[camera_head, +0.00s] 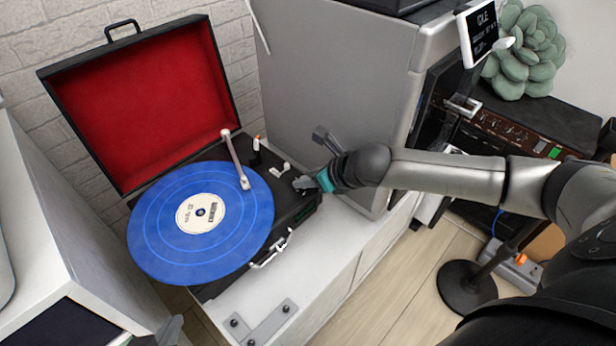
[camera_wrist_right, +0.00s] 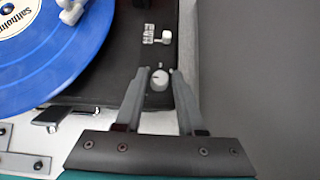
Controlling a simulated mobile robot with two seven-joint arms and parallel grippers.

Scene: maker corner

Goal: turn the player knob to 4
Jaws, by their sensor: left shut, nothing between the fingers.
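The record player (camera_head: 290,205) is a black case with its red-lined lid open and a blue record (camera_head: 165,225) on it. Its player knob (camera_wrist_right: 160,80) is small, round and white, near the deck's corner in the right wrist view. A small mark shows just above it. My right gripper (camera_wrist_right: 160,72) is open, with a finger on either side of the knob and a narrow gap visible at each side. In the head view this gripper (camera_head: 306,184) hides the knob. My left gripper (camera_head: 170,332) is shut and empty at the bottom edge, mostly out of view.
The tonearm (camera_head: 236,160) lies over the record. A small white lever (camera_wrist_right: 166,36) stands beyond the knob. A large grey cabinet (camera_head: 335,90) rises close behind my right gripper. The white top (camera_head: 240,300) in front of the player is mostly clear, with a metal bracket (camera_head: 268,322).

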